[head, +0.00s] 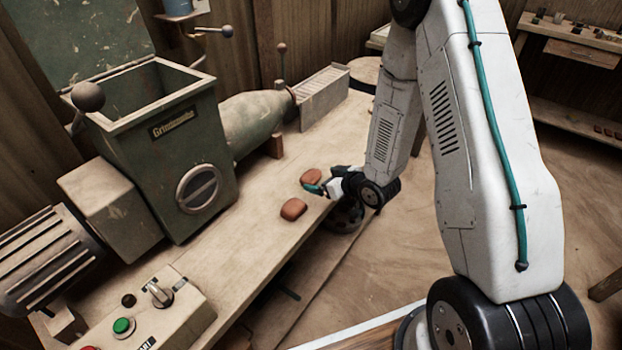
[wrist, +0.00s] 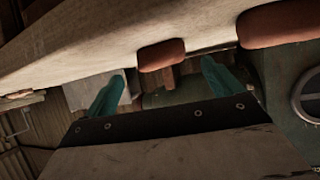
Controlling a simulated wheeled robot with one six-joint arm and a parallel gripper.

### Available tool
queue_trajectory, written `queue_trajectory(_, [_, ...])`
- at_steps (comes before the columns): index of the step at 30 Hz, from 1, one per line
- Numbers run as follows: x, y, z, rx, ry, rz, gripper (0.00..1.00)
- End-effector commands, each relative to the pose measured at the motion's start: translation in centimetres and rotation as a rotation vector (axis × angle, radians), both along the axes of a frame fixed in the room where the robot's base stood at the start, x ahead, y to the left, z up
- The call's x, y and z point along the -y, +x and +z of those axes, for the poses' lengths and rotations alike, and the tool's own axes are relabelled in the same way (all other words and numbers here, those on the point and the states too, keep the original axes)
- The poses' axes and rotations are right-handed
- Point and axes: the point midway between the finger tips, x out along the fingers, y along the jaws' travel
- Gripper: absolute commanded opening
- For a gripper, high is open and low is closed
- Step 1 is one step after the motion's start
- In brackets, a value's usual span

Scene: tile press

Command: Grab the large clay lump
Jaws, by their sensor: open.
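Two reddish-brown clay lumps lie on the wooden bench. One lump (head: 311,176) is right by my gripper (head: 318,186); the other lump (head: 293,209) lies nearer the front. I cannot tell surely which is the large one. In the wrist view, one lump (wrist: 162,54) shows ahead, between the directions of the two teal fingers, and the other lump (wrist: 280,22) is at the upper right, cut by the frame. My gripper (wrist: 160,88) is open, with nothing between its fingers. Its fingertips are low over the bench, and contact with the near lump cannot be made out.
The bench (head: 245,262) carries a green grinder (head: 165,140) with a hopper behind the lumps. A control box (head: 160,310) with a green button stands at the front left. A grey slatted piece (head: 323,92) stands farther back. Bare bench lies around the lumps.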

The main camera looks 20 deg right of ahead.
Motion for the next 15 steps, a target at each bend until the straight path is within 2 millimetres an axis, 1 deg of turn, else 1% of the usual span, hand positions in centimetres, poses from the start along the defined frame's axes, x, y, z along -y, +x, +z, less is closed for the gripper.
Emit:
queue_trajectory(5, [-1.4,2.1,-1.3,-0.002,-0.001,0.002,0.91])
queue_trajectory(9, [-1.9,3.4,-2.0,0.0,-0.002,0.002,0.91])
queue_trajectory(15, [-2.0,3.7,-2.2,-0.001,-0.001,-0.001,0.91])
